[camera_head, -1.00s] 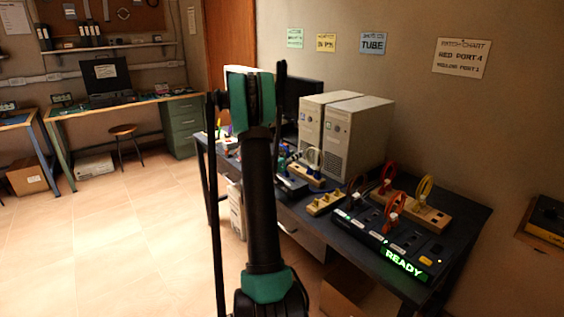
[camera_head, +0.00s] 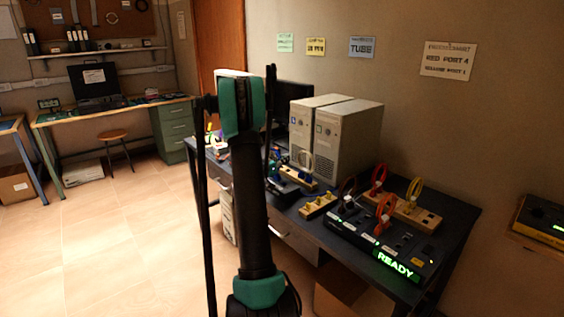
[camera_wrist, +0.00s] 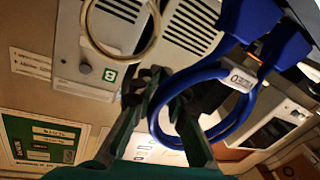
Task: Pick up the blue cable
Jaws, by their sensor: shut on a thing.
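The blue cable (camera_wrist: 248,22) fills the right of the wrist view, a loop with a white tag and thick blue plug ends. My gripper (camera_wrist: 168,92) reaches in from the bottom with its green fingers and dark tips. The lower part of the loop passes across the right finger. The jaws are shut on the blue cable; the exact contact point is partly hidden by the fingers. In the head view my arm stands in front, and the gripper and the blue cable cannot be made out behind it.
Two beige computer towers (camera_head: 346,139) stand on the dark table (camera_head: 452,213). A wooden block holds a yellow cable (camera_head: 414,190) and a red cable (camera_head: 378,177). A black panel reading READY (camera_head: 395,265) lies in front. A pale cable loop (camera_wrist: 88,32) hangs left of my gripper.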

